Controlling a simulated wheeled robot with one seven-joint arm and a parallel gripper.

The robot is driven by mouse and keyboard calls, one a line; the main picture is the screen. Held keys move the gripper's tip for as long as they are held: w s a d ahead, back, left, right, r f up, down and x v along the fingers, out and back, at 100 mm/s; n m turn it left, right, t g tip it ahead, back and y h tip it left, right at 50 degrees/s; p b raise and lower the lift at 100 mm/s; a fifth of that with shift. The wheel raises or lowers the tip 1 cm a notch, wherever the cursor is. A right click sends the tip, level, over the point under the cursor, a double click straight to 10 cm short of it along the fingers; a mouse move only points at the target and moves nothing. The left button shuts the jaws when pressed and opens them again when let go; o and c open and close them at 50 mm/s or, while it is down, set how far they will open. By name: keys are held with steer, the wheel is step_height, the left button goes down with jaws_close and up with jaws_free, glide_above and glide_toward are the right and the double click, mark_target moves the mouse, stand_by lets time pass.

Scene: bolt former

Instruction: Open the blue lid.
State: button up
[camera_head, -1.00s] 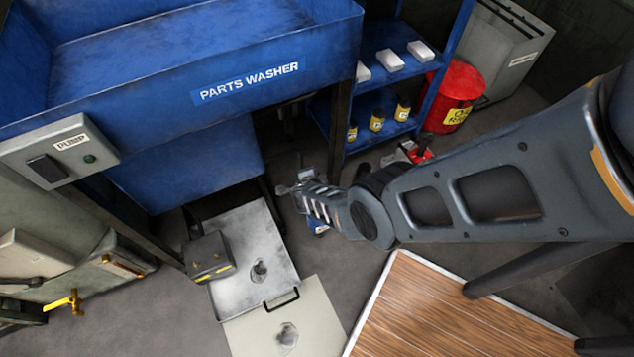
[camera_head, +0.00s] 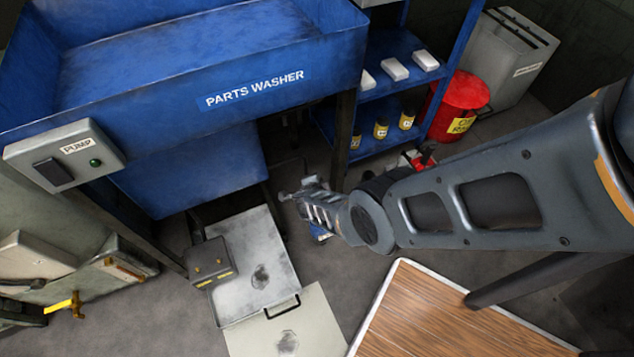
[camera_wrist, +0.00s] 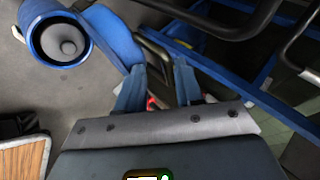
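A round blue can (camera_wrist: 38,45) shows at the upper left of the wrist view, with a grey disc and knob inside its open rim. A blue lid-like piece (camera_wrist: 112,38) stands tilted up beside it, close to my left finger. In the head view, a small part of the blue can (camera_head: 320,235) shows below my gripper (camera_head: 300,195); the arm hides the rest. In the wrist view my gripper (camera_wrist: 160,72) has its two fingers apart. A dark bar shows around the gap, and I cannot tell whether it touches a finger.
The blue parts washer (camera_head: 190,105) stands at the left and a blue shelf (camera_head: 375,105) behind my gripper. A red can (camera_head: 460,105) stands beside the shelf. A wooden platform (camera_head: 440,315) lies at the front right.

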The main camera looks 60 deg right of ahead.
steer(key=p+v, duration=0.6)
steer(key=v, duration=0.1)
steer(key=shift+a+r, duration=0.15)
steer(key=shift+r, duration=0.05)
